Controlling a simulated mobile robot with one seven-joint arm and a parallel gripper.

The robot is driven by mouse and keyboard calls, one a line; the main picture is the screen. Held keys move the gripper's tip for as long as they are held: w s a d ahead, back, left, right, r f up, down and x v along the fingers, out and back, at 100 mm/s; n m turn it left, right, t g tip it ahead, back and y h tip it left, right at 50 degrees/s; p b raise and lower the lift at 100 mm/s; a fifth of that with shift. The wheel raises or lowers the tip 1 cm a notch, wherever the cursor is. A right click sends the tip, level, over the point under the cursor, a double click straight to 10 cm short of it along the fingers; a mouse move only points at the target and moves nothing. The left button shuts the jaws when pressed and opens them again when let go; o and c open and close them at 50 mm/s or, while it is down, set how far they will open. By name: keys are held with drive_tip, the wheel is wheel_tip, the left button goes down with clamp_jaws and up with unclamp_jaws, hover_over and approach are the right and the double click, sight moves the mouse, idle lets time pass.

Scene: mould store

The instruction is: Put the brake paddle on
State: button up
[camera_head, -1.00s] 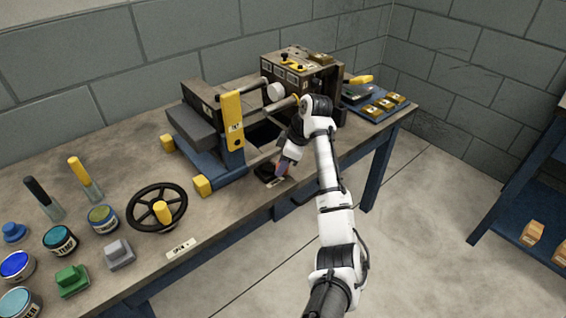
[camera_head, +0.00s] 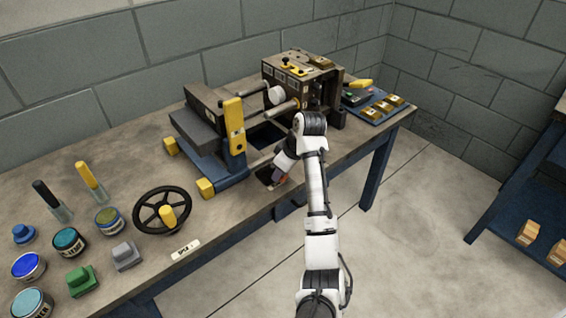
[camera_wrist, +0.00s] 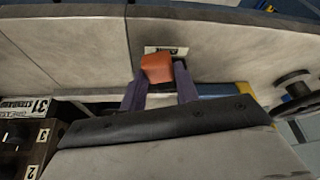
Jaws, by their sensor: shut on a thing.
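An orange-red block (camera_wrist: 157,68), which I take to be the brake paddle's grip, is held between the two fingers of my gripper (camera_wrist: 160,88) in the wrist view. A small label plate (camera_wrist: 166,51) shows behind the block.
The machine (camera_head: 205,135) with a yellow upright lever (camera_head: 235,128) stands behind my gripper. A black handwheel (camera_head: 141,222) lies to the left, beside several tins and stamp blocks. A dark boxy unit (camera_head: 291,78) stands at the back right. The floor at the right is open.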

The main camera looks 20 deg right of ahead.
sight(267, 181)
drive_tip(key=m+p, duration=0.1)
drive_tip(key=m, duration=0.1)
drive_tip(key=a+m+h+p, duration=0.1)
drive_tip(key=p, duration=0.1)
drive_tip(key=s+a+m+t+h+p, duration=0.1)
drive_tip(key=m+p, duration=0.1)
drive_tip(key=shift+a+r+m, duration=0.2)
drive_tip(key=shift+r+m, duration=0.05)
drive_tip(key=shift+m, duration=0.05)
drive_tip(key=a+m+h+p, duration=0.1)
drive_tip(key=m+p, duration=0.2)
drive_tip(key=shift+a, duration=0.2)
drive_tip(key=shift+w+a+f+m+h+p, duration=0.1)
drive_tip(key=shift+a+m+h+p, duration=0.2)
drive_tip(key=shift+m+p, duration=0.4)
drive_tip(key=shift+w+a+f+m+h+p, duration=0.15)
drive_tip(key=shift+m+h+p, duration=0.3)
drive_tip(key=shift+m, duration=0.35)
drive_tip(key=o, duration=1)
drive_tip(key=shift+s, duration=0.1)
drive_tip(key=p+v, duration=0.2)
drive_tip(key=v, duration=1.1)
drive_tip(key=shift+r, duration=0.45)
